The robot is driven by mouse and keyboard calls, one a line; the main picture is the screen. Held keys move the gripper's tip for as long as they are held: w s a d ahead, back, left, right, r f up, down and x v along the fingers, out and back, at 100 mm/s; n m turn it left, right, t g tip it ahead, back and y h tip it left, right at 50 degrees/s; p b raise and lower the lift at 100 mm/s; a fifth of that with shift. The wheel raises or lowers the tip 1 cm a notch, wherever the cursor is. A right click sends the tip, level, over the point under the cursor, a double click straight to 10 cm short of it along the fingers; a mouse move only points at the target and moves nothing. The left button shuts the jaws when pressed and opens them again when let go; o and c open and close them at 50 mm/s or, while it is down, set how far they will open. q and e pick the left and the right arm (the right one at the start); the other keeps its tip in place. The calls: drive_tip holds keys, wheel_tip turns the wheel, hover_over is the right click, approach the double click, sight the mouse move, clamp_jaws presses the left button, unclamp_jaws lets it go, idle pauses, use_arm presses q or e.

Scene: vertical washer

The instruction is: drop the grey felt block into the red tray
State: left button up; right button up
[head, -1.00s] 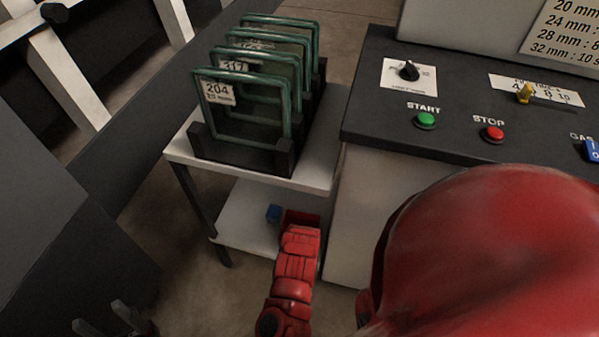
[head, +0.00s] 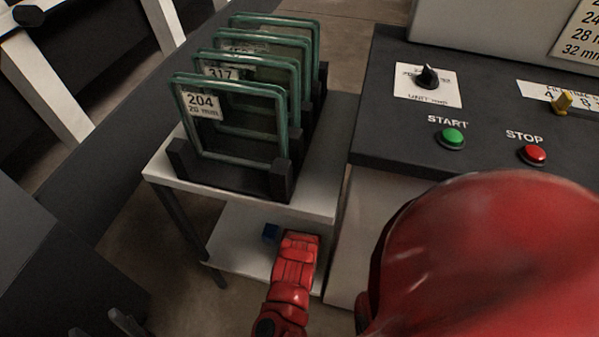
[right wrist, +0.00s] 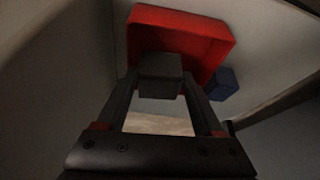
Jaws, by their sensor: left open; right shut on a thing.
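In the right wrist view the grey felt block (right wrist: 160,68) is between the fingertips of my right gripper (right wrist: 160,88), which is shut on it. The red tray (right wrist: 205,35) lies just beyond, and the block overlaps its near part in the picture. I cannot tell the height between block and tray. In the head view my red right arm reaches to the lower shelf and hides the gripper and block; I cannot make out the tray there. My left gripper (head: 102,328) is open and empty at the bottom left edge, only its fingertips showing.
A dark blue block (right wrist: 223,84) sits beside the tray; it also shows on the lower shelf (head: 232,235). The white top shelf (head: 325,190) above carries a black rack with green-framed plates (head: 230,125). A machine with START and STOP buttons (head: 452,138) stands right of the cart.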

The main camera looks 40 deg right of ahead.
drive_tip(key=shift+f, duration=0.35)
drive_tip(key=o, duration=1.4)
drive_tip(key=shift+c, duration=0.2)
drive_tip(key=shift+r, duration=0.15)
drive_tip(key=p+v, duration=1)
drive_tip(key=v, duration=0.7)
drive_tip(key=shift+a, duration=0.15)
